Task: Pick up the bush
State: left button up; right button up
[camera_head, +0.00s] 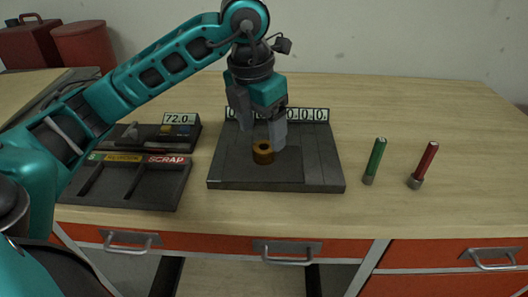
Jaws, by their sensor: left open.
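The bush (263,152) is a small orange-brown ring with a dark hole in its top. It stands upright on a dark square plate (315,175) near the middle of the table. My left gripper (258,132) points down just above and behind the bush, with its two grey fingers apart. The fingertips look close to the bush, but I cannot tell whether they touch it. My right gripper does not show.
A dark tray (130,185) with a SCRAP label lies left, before a 72.0 display (179,119).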

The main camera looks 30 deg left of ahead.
aim_at(263, 141)
pick_arm(q)
notch_tip(263, 141, down, 3)
jog(key=shift+w+d+f, duration=0.1)
jog(key=shift+d+f, duration=0.05)
jog(key=shift+f, duration=0.05)
jog(key=c, duration=1.4)
